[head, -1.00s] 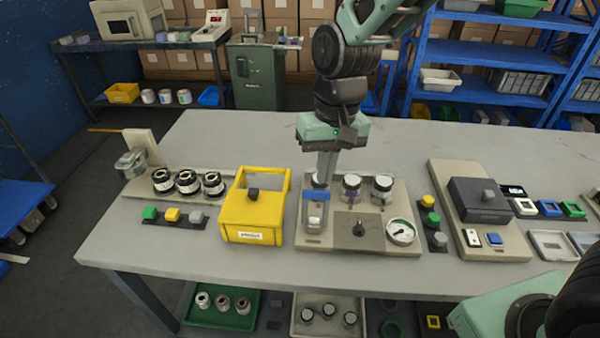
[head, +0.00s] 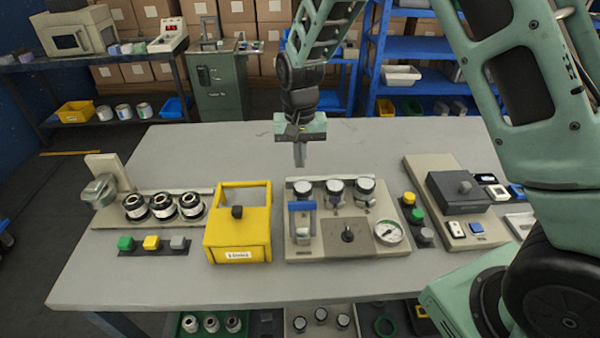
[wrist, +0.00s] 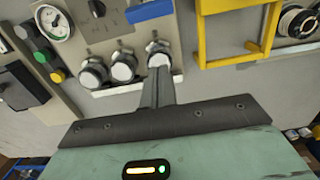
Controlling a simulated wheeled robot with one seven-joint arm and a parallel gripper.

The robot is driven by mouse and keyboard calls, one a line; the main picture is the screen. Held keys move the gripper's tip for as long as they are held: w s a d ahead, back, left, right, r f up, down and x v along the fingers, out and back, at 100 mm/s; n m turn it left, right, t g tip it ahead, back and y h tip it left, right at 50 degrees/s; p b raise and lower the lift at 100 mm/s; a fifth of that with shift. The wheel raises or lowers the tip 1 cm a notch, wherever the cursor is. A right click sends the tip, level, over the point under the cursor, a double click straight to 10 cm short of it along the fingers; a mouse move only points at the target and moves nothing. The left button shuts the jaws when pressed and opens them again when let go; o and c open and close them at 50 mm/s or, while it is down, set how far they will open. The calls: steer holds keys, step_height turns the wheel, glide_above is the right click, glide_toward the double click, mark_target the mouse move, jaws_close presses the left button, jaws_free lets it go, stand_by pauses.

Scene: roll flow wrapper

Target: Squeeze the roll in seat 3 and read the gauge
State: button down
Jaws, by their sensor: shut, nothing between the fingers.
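My gripper (head: 300,163) is shut and empty, pointing down just behind and above the leftmost roll (head: 303,187) of the gauge station (head: 300,250). In the wrist view my gripper (wrist: 160,72) points at that same white-topped roll (wrist: 158,50), which its fingers partly overlap. The station also holds a middle roll (head: 335,188) and a right roll (head: 365,186). The round gauge (head: 389,233) sits at its front right; its reading is too small to tell. A blue-handled part (head: 301,206) stands in front of the leftmost roll. Seat numbers are not legible.
A yellow frame box (head: 237,235) stands left of the station. Three dark rolls (head: 163,206) sit in a rack farther left. Coloured buttons (head: 417,215) and a dark-lidded unit (head: 457,190) stand to the right. The table behind the station is clear.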

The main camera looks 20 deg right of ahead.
steer(key=f, duration=0.2)
steer(key=f+p, duration=0.1)
steer(key=f, duration=0.2)
steer(key=f+p, duration=0.1)
steer(key=f, duration=0.2)
steer(key=shift+s, duration=0.25)
steer(key=s+p, duration=0.1)
steer(key=s+a+p, duration=0.1)
steer(key=s, duration=0.1)
steer(key=shift+s+a+r, duration=0.15)
steer(key=shift+s+r, duration=0.05)
steer(key=shift+s, duration=0.05)
